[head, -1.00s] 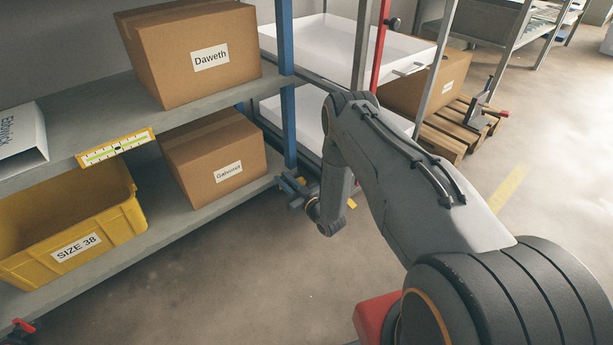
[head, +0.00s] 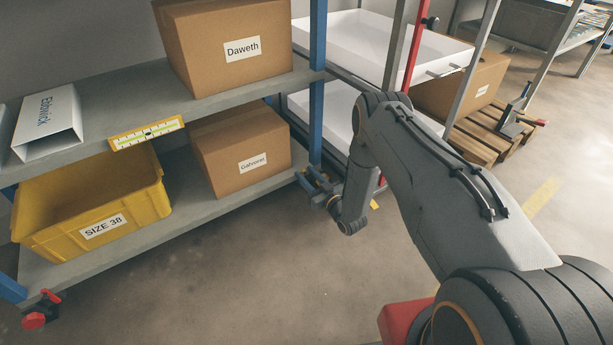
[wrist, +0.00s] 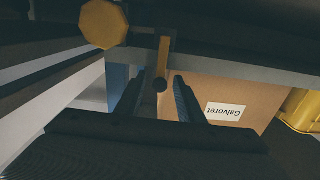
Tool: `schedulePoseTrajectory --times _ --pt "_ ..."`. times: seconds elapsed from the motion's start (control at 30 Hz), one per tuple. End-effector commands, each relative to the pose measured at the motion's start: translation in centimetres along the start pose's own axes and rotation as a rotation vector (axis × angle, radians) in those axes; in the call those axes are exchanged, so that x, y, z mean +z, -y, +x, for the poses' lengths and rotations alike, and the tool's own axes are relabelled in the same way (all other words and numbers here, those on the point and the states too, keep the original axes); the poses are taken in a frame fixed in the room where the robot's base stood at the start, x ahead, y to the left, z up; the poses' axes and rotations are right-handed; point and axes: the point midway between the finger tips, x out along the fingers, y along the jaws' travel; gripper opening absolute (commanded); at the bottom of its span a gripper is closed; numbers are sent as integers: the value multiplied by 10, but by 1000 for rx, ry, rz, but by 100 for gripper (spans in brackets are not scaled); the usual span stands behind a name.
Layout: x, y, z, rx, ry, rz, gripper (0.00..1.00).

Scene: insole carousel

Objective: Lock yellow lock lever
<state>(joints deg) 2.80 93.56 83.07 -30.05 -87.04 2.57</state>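A narrow yellow lever (wrist: 164,55) with a dark round end hangs in the upper middle of the wrist view. My gripper (wrist: 157,90) is open, with its two dark fingers apart. The lever's dark end shows between the fingertips, with visible gaps on both sides; I cannot tell how deep it sits between them. A yellow octagonal knob (wrist: 103,24) is just left of the lever. In the head view my gripper (head: 312,187) is low beside the blue shelf post (head: 317,100), and the lever cannot be made out there.
The shelf holds a Daweth box (head: 235,48), a Galvoret box (head: 238,148) and a yellow SIZE 38 bin (head: 95,222). White trays (head: 375,42) stand behind my arm. A red-handled part (head: 40,312) is at lower left. The floor in front of the shelf is clear.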

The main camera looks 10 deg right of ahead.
Motion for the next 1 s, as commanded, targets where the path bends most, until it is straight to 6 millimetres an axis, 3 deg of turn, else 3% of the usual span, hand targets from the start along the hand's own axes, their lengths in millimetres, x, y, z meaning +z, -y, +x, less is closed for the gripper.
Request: schedulePoseTrajectory --times 0.27,0.7,1.0 --pt "0 -1 -10 3 2 1 35" --pt "-1 0 -72 0 1 0 35" --pt "0 1 -78 -1 0 0 35"
